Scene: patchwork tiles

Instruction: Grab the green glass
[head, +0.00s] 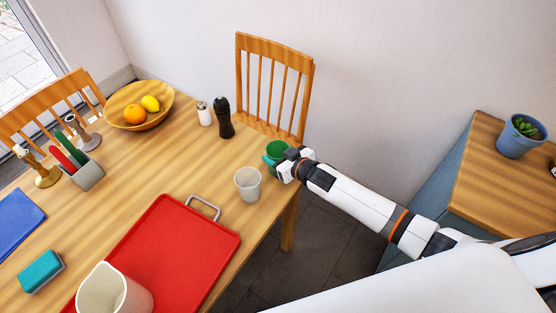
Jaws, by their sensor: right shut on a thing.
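The green glass (277,149) is at the right edge of the wooden table, near the chair. My right gripper (283,161) is shut on the green glass. The gripper and its wrist hide part of the glass, and I cannot tell whether the glass touches the table. My right arm reaches in from the lower right. My left gripper is not in view.
A pale cup (248,184) stands close to the left of the gripper. A red tray (172,245) holds a pale jug (112,293). A dark pepper mill (224,118) and a white shaker (204,114) stand behind. A wooden chair (273,85) is beyond the table edge.

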